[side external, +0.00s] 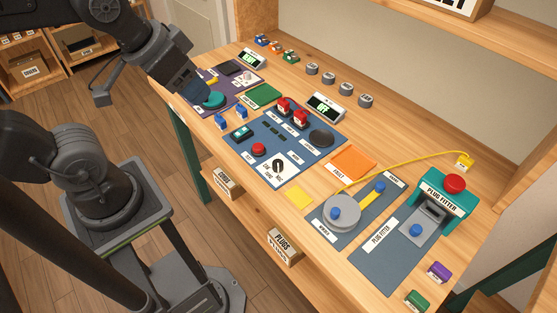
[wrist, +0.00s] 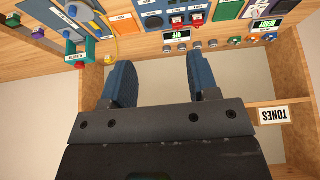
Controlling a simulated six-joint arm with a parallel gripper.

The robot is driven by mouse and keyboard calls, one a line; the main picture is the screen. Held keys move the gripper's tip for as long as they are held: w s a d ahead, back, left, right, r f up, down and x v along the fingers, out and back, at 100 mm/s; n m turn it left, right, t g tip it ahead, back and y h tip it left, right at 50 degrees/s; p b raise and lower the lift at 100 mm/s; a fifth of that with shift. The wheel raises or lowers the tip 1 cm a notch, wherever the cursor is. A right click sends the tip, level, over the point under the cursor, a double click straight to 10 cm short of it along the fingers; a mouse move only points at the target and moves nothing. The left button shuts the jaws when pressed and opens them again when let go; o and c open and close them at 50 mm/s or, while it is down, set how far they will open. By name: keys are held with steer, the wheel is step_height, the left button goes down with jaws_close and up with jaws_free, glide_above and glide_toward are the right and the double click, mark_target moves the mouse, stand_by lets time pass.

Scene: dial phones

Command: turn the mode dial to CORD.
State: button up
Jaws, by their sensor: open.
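The mode dial (side external: 278,166) is a dark knob on a white plate at the front of the blue middle panel in the side external view. Small labels surround it, but its pointer direction is too small to tell. The dial is not visible in the wrist view. My gripper (side external: 203,96) hangs over the purple panel at the far left, well away from the dial, near a teal round part (side external: 213,100). In the wrist view my gripper (wrist: 158,62) shows two blue fingers spread apart with nothing between them.
Red switches (side external: 291,111) and a display (side external: 325,107) stand behind the dial; a red button (side external: 258,149) is close on its left. A yellow pad (side external: 299,197) lies to its right. The teal plug fitter (side external: 443,190) stands at the right. Grey knobs (side external: 329,79) line the back.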

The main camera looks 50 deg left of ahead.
steer(key=w+d+f+n+g, duration=0.2)
steer(key=w+f+n+g, duration=0.15)
steer(key=w, duration=0.55)
steer(key=n+g, duration=0.2)
steer(key=n, duration=0.3)
glide_toward(278, 163)
step_height(278, 163, down, 9)
steer(key=shift+f, duration=0.1)
steer(key=c, duration=0.9)
